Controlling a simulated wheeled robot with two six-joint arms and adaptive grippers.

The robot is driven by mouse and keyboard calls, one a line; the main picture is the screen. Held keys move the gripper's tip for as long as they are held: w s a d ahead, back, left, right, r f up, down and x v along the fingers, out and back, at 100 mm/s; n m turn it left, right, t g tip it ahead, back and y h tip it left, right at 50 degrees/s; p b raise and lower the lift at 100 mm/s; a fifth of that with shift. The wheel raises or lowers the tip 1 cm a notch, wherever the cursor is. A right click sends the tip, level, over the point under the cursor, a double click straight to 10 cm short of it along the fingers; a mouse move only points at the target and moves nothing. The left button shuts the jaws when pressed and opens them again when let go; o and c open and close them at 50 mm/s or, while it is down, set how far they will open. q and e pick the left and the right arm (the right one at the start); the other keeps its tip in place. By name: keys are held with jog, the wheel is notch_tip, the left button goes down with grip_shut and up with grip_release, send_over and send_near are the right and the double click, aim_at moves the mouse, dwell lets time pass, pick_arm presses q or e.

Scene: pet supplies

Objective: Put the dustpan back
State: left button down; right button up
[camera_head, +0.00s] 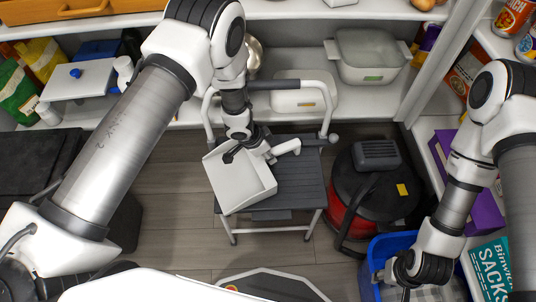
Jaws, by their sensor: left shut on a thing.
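The dustpan (239,184) is white and shallow, with raised walls and its open side toward the lower left. It is tilted in front of the grey slatted seat of a stool or step (302,178). My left gripper (264,151) is shut on the dustpan at its upper right edge; the exact grip is partly hidden by the gripper. I cannot tell whether the dustpan touches the seat. My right gripper (385,276) is at the lower right, over the rim of a blue bin (370,283). Its fingers are too small to tell open from shut.
A red and black vacuum cleaner (374,193) stands right of the stool. Shelves hold a pale lidded container (368,56) and a white box (295,98). A sacks box (493,268) is at the lower right. The wooden floor (175,222) left of the stool is clear.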

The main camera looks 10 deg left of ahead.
pick_arm(q)
jog(key=shift+f, duration=0.1)
jog(key=c, duration=0.9)
grip_release()
jog(key=shift+f, duration=0.1)
jog(key=shift+o, duration=0.2)
